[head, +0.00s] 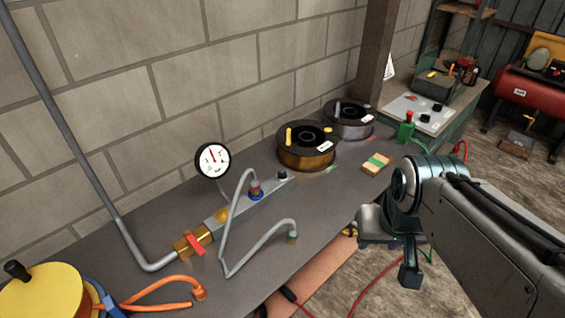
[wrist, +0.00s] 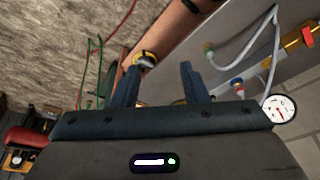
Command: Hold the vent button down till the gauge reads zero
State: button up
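The round white gauge (head: 212,160) stands upright at the back of the bench. Its red needle points up and slightly left; the scale is too small to read. It also shows in the wrist view (wrist: 280,108). A grey manifold bar (head: 231,207) beside it carries a yellow knob (head: 221,215), a blue and red hose fitting (head: 256,190) and a small black button-like part (head: 282,175). I cannot tell for certain which is the vent button. My gripper (head: 390,250) is right of the manifold, apart from it. In the wrist view my gripper (wrist: 158,76) is open and empty.
A brass valve with a red handle (head: 194,243) and grey hoses (head: 228,240) sit left and in front. A brown bar-like thing (head: 318,268) runs along the front edge.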

dwell(0.3)
grip_shut()
dwell(1.6)
